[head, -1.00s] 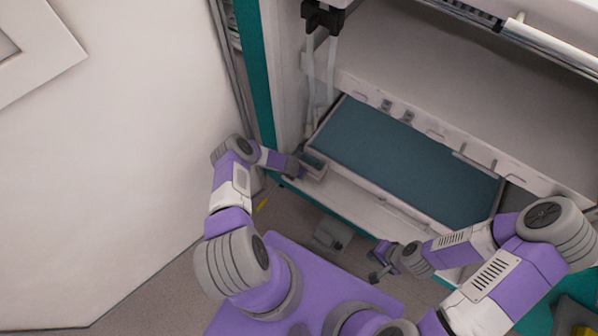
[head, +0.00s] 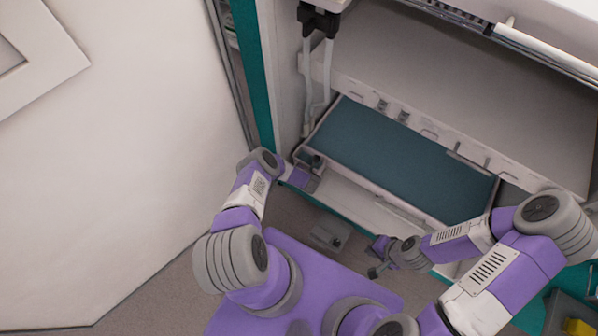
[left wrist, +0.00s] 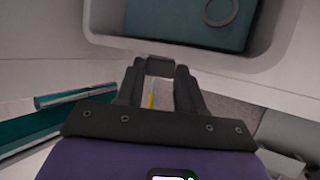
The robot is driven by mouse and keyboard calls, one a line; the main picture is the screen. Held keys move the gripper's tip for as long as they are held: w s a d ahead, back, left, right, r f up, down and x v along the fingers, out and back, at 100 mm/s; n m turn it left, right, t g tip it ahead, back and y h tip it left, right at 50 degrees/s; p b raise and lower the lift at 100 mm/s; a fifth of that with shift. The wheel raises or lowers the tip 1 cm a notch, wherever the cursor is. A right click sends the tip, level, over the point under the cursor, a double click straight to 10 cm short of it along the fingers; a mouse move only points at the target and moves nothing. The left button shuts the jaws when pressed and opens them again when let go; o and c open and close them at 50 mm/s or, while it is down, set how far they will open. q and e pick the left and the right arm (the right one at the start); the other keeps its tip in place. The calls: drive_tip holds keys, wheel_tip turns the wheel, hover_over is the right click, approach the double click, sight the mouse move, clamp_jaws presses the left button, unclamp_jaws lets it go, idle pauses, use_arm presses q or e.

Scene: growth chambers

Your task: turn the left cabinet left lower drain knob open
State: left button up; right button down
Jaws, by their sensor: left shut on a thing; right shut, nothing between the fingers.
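My left gripper (head: 316,162) is at the near left corner of the teal-bottomed tray (head: 400,155) in the cabinet. The left wrist view shows the left gripper (left wrist: 160,75) with its dark fingers closing on a small dark grey piece just below the tray's pale rim (left wrist: 180,50). This piece appears to be the drain knob (left wrist: 159,66), mostly hidden by the fingers, and its turn angle cannot be told. My right gripper (head: 377,270) is shut and empty, low in front of the cabinet, apart from it.
A white shelf edge with several small clips (head: 430,134) runs above the tray. Pale tubes (head: 318,85) hang at the cabinet's left post. A large white panel (head: 120,170) fills the left side. A small grey box (head: 331,234) lies on the floor below the cabinet.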

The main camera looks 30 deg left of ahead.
use_arm(q)
drive_tip(key=shift+d+y, duration=0.15)
drive_tip(key=shift+y, duration=0.25)
drive_tip(key=o, duration=1)
drive_tip(key=shift+o, duration=0.2)
drive_tip(key=p+v, duration=0.4)
drive_tip(key=v, duration=0.3)
drive_tip(key=shift+d, duration=0.15)
drive_tip(key=shift+s+r, duration=0.15)
